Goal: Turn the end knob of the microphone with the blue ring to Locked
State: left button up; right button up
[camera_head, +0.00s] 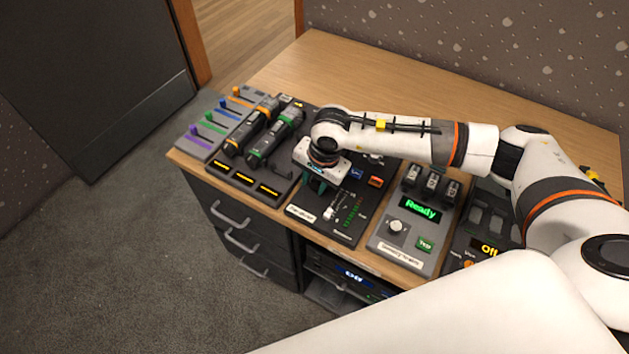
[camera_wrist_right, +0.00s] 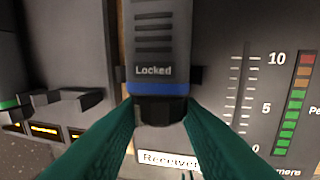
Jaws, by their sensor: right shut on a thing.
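The microphone with the blue ring (camera_wrist_right: 158,89) stands out in the middle of the right wrist view. Its grey body carries slots and the word Locked just above the ring. The dark end knob (camera_wrist_right: 160,108) is below the ring, between the green fingers of my right gripper (camera_wrist_right: 160,125), which is shut on it. In the head view my right gripper (camera_head: 316,184) is over the receiver panel (camera_head: 335,226), and my arm hides most of this microphone. I cannot tell whether it rests on the panel. My left gripper is not in view.
Microphones with an orange ring (camera_head: 251,130) and a green ring (camera_head: 273,137) lie in the rack (camera_head: 238,178) to the left. Coloured faders (camera_head: 208,127) are farther left. A panel reading Ready (camera_head: 420,209) is to the right. The table's back (camera_head: 375,85) is clear.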

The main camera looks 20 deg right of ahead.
jog(key=o, duration=0.7)
jog(key=r, duration=0.4)
jog(key=s+d+r, duration=0.1)
jog(key=r, duration=0.3)
jog(key=r+b, duration=0.1)
jog(key=r, duration=0.2)
jog(key=shift+s+d+r, duration=0.2)
jog(key=shift+s+r, duration=0.15)
jog(key=shift+r, duration=0.05)
